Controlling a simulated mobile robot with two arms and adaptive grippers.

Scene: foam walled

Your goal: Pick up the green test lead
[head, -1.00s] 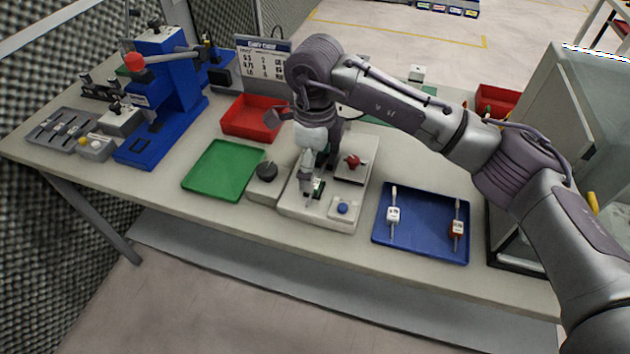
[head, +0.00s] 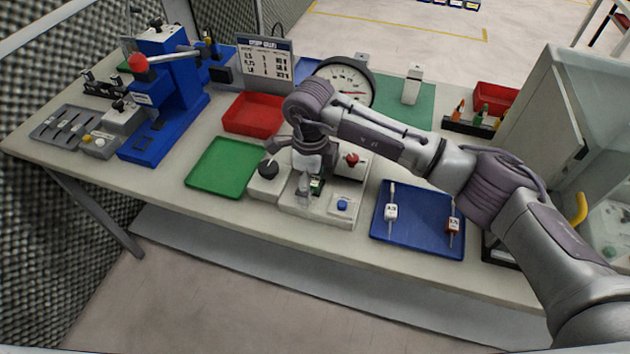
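In the head view, a slim green-handled item (head: 478,115) stands in a dark rack at the back right, beside an orange-handled one; I cannot tell whether it is the green test lead. My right gripper (head: 304,192) points down over a pale fixture (head: 328,214) with a blue button and a red knob. A small green and dark part (head: 317,184) shows right beside the fingertips. The fingers are small and partly hidden by the wrist, so I cannot tell whether they are open or hold anything. My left gripper is not in view.
A blue tray (head: 402,244) holds two small tagged tools. A green tray (head: 215,182) and a red bin (head: 236,126) lie left of the fixture. A round gauge (head: 362,82) stands behind my arm. A glass-sided cabinet (head: 550,95) bounds the right. A blue press (head: 172,95) stands left.

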